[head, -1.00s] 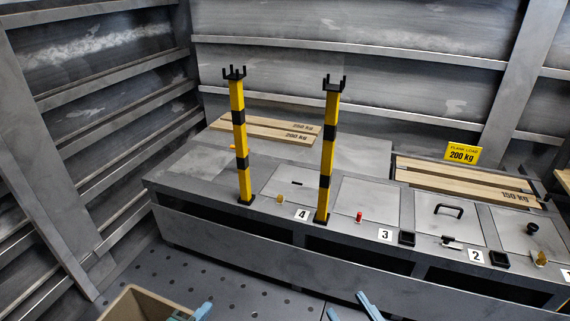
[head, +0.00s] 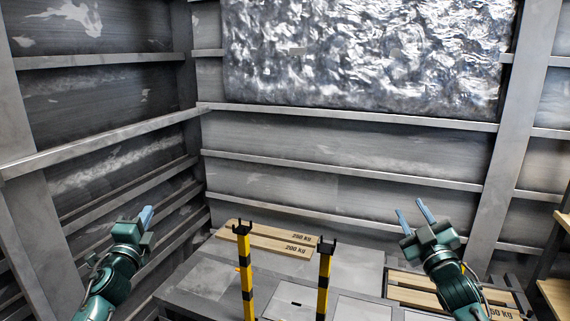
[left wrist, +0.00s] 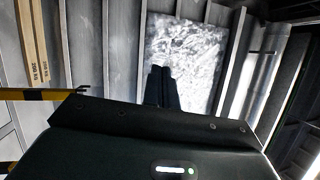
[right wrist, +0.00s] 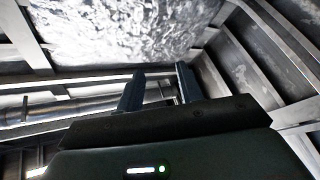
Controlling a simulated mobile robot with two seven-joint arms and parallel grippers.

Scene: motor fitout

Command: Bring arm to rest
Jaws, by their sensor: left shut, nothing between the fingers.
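My left gripper (head: 146,215) is raised at the lower left in the head view, pointing up. Its fingers are together and empty, as the left wrist view (left wrist: 163,88) also shows. My right gripper (head: 413,209) is raised at the lower right, above the bench's right part. Its two fingers are spread with nothing between them, which the right wrist view (right wrist: 158,88) also shows. Both grippers are clear of the bench (head: 195,283) and touch nothing that I can see.
Two yellow-and-black posts (head: 246,270) (head: 323,280) stand on the bench between my arms. Planks marked 200 kg (head: 265,240) lie behind them. More planks (head: 410,297) lie below my right arm. A ribbed wall and a silvery foil panel (head: 370,55) rise behind.

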